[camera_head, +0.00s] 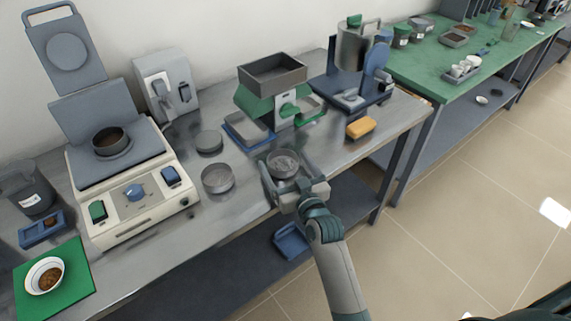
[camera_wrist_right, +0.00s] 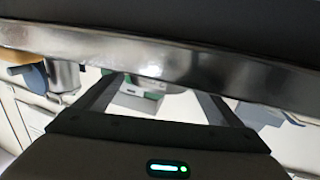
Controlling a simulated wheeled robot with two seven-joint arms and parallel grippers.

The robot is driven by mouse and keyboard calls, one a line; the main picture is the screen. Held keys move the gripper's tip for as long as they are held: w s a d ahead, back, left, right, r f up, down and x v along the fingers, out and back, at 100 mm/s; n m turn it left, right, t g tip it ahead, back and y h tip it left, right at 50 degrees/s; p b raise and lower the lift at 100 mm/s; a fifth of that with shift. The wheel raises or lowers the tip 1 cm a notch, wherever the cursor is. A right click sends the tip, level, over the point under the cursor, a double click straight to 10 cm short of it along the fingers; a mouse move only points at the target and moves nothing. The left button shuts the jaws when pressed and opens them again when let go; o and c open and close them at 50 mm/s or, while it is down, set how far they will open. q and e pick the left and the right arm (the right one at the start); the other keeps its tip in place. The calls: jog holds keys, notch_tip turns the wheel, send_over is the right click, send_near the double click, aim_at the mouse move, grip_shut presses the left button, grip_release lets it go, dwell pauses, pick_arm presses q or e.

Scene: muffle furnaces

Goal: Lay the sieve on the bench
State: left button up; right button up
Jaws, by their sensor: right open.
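A round metal sieve (camera_head: 283,162) with a grey, grainy-looking inside is near the front edge of the grey bench (camera_head: 250,195). My right gripper (camera_head: 285,173) is open, with its fingers on both sides of the sieve. I cannot tell whether the sieve touches the bench or the fingers. In the right wrist view, a shiny metal band crosses in front of the fingers of my right gripper (camera_wrist_right: 160,95); I cannot tell for sure whether it is the sieve's wall. My left gripper is not in view.
A similar round metal pan (camera_head: 217,180) and a dark round lid (camera_head: 209,142) stand to the left. A green device with a grey hopper (camera_head: 272,75) stands behind. An orange block (camera_head: 361,127) lies right.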

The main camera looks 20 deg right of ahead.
jog(key=shift+r, duration=0.1)
jog(key=shift+s, duration=0.35)
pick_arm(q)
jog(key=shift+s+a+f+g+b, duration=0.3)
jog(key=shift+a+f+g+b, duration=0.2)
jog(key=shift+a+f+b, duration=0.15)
pick_arm(e)
jog(key=s+d, duration=0.1)
jog(key=s, duration=1)
jog(key=shift+r, duration=0.3)
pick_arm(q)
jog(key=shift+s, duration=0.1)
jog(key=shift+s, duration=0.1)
pick_arm(e)
jog(key=shift+s, duration=0.2)
